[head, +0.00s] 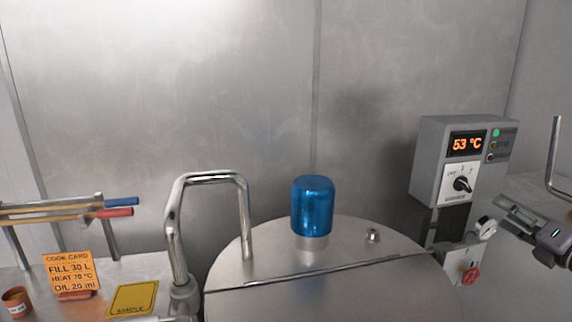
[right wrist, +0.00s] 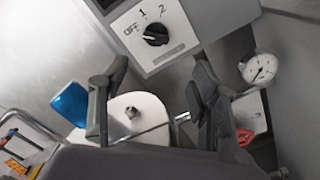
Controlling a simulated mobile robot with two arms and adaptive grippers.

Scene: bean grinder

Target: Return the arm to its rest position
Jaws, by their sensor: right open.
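My right gripper (head: 508,212) is at the right edge of the head view, open and empty, below and right of the grey control box (head: 434,150). In the right wrist view its fingers (right wrist: 160,85) stand apart with nothing between them. The box shows 53 °C on its orange display (head: 467,143). Its black knob (head: 463,184) sits on a white plate marked OFF, 1 and 2; the knob (right wrist: 155,34) is clear of the fingers in the right wrist view. I cannot tell its exact setting. My left gripper is not in view.
A gauge (head: 485,228) and a red valve wheel (head: 470,276) are close to my right gripper. An orange cook card (head: 70,270) stands at the left.

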